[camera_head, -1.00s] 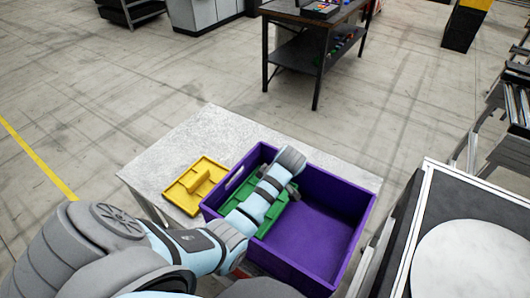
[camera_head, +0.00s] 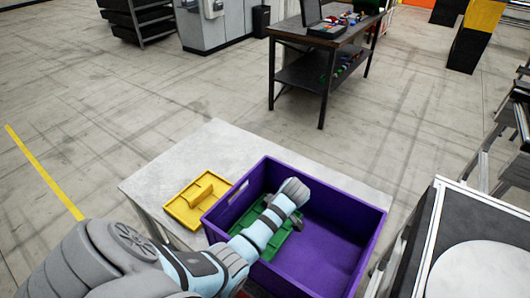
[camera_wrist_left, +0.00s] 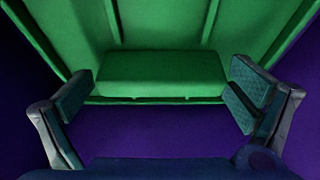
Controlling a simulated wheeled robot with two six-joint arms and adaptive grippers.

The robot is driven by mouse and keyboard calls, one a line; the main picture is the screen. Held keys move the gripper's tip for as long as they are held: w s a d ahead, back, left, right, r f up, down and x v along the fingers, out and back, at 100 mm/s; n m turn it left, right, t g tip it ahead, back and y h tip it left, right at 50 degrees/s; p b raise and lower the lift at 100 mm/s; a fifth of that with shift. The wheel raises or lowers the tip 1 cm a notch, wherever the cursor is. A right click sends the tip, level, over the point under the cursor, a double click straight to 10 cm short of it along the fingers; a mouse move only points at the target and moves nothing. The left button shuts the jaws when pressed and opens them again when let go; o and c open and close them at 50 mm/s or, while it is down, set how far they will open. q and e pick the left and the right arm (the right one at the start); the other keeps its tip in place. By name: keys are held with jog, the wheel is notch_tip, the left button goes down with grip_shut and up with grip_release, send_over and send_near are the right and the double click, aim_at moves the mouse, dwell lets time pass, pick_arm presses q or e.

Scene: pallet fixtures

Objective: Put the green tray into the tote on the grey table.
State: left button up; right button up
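The purple tote (camera_head: 345,212) stands on the grey table (camera_head: 200,150). The green tray (camera_head: 272,246) lies inside the tote, toward its left side, partly hidden by my left arm. My left gripper (camera_head: 297,222) reaches down into the tote over the tray. In the left wrist view the gripper (camera_wrist_left: 160,93) is open, with one finger on either side of the green tray's raised block (camera_wrist_left: 160,72). Narrow gaps show between the finger pads and the block. My right gripper is out of view.
A yellow tray (camera_head: 197,201) lies on the table left of the tote. The tote's right part is bare floor. A dark surface with a round white plate (camera_head: 482,270) is at the right. A dark workbench (camera_head: 325,45) stands farther back.

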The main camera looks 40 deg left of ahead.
pick_arm(q)
jog(key=shift+r, duration=0.1)
jog(key=p+v, duration=0.3)
jog(key=v, duration=0.9)
jog(key=shift+d+p, duration=0.15)
jog(key=shift+p, duration=0.2)
